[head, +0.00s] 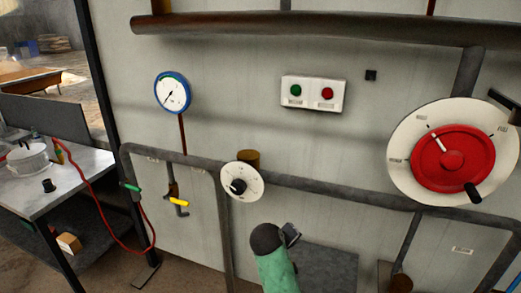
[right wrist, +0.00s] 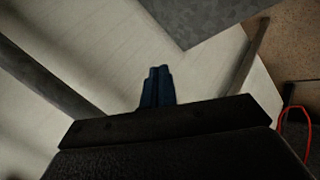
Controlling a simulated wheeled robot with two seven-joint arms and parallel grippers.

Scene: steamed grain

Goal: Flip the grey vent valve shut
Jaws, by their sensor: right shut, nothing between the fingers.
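In the head view a small valve (head: 178,201) with a yellow handle and a greyish body hangs under the grey pipe at the left. A green-handled lever (head: 131,187) is further left. I cannot tell for certain which part is the grey vent valve. My right gripper (head: 290,234) is at the lower middle, below and to the right of the white dial with a black knob (head: 240,184). In the right wrist view its blue fingers (right wrist: 157,88) are together and empty, with the pale wall beyond. My left gripper is out of view.
A large red wheel (head: 453,152) on a white disc is at the right. A gauge (head: 172,92) and a button box (head: 312,94) are on the wall. A table (head: 80,168) with a pot (head: 27,158) stands at the left, a red hose (head: 95,205) beside it.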

